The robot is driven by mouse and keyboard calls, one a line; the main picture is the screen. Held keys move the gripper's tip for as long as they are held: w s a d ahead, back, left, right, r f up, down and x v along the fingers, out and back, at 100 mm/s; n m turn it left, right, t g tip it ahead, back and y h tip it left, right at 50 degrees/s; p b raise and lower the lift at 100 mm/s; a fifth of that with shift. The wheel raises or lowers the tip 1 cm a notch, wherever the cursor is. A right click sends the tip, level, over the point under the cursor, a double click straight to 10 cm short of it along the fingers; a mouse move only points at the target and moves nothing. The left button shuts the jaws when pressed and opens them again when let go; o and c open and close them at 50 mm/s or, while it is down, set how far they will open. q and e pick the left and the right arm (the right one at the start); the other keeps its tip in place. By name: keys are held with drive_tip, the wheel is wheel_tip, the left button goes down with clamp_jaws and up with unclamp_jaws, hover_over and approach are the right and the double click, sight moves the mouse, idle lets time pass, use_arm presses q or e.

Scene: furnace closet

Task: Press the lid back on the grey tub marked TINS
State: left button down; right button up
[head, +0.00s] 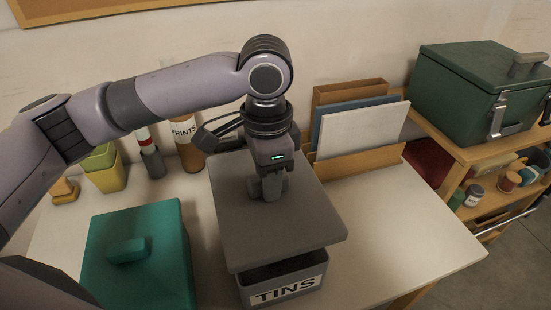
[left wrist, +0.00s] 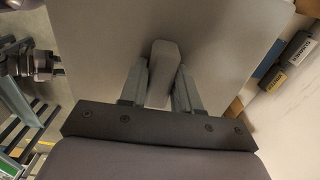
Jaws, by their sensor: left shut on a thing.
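The grey tub marked TINS (head: 284,288) stands on the table, its white label facing front. Its flat grey lid (head: 305,225) is over it, roughly level. A dark band shows between the lid's front edge and the tub's rim, so the lid looks raised above the tub at the front. The lid hides the rest of the rim. My left gripper (head: 274,188) points down and is shut on the lid's handle. In the left wrist view, both fingers close on the grey handle (left wrist: 162,72), with the lid (left wrist: 105,45) behind it. My right gripper is not in view.
A teal lidded box (head: 155,260) stands left of the tub. A yellow-green pot (head: 105,170) and a PRINTS tube (head: 187,145) stand behind. Upright folders (head: 360,128) are at the back right. A green chest (head: 475,88) tops the right shelf. Table right of the tub is clear.

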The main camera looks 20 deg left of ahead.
sight(269, 205)
use_arm(q)
drive_tip(key=shift+s, duration=0.15)
drive_tip(key=shift+f+b, duration=0.4)
drive_tip(key=shift+f, duration=3.05)
drive_tip(key=shift+f, duration=1.25)
drive_tip(key=c, duration=0.7)
unclamp_jaws()
drive_tip(key=shift+r, duration=3.55)
